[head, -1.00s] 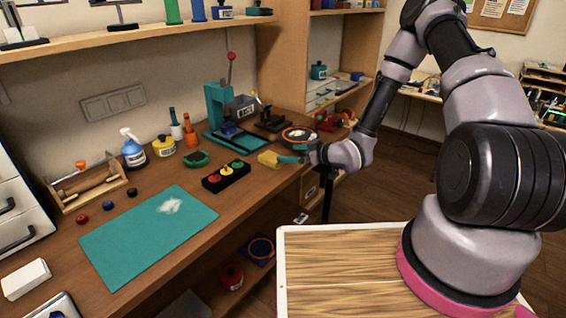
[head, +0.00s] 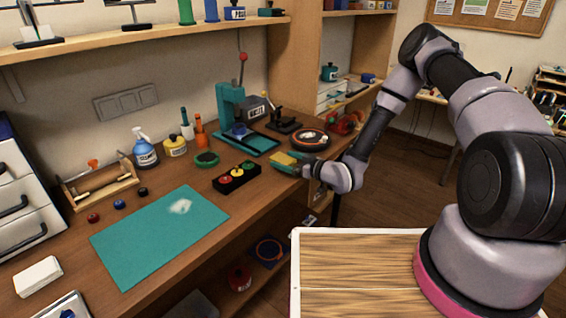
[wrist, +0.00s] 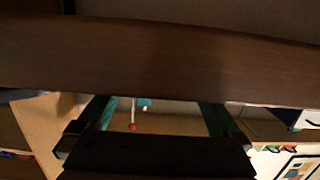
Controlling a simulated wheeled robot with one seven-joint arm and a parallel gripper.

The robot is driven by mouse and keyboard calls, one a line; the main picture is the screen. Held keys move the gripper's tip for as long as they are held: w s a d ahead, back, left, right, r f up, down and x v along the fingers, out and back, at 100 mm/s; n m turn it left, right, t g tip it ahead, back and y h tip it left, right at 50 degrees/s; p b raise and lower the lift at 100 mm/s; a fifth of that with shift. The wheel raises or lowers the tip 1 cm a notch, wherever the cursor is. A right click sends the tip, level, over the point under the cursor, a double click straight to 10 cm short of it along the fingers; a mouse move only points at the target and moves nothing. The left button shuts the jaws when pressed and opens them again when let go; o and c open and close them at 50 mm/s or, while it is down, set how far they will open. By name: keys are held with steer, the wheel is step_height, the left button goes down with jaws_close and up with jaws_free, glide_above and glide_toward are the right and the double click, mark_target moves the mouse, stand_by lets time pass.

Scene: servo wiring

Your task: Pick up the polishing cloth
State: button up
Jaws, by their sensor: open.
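A yellow folded piece, which looks like the polishing cloth (head: 285,158), lies near the right front edge of the wooden bench in the head view. My gripper (head: 284,166) is right at it, with its teal fingers overlapping the cloth in the picture. I cannot tell whether they touch it. In the wrist view my gripper (wrist: 157,110) shows two teal fingers spread wide, with no cloth visible between them. A dark brown wooden band crosses in front of the fingers there.
A black button box (head: 237,178) stands just left of the cloth. A round black dish (head: 309,140) sits behind my gripper, and a teal press (head: 232,105) stands farther back. A teal mat (head: 150,240) covers the bench's left front.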

mark_target(274, 156)
steer(key=x, duration=0.4)
steer(key=shift+w+a, duration=0.3)
steer(key=c, duration=1.3)
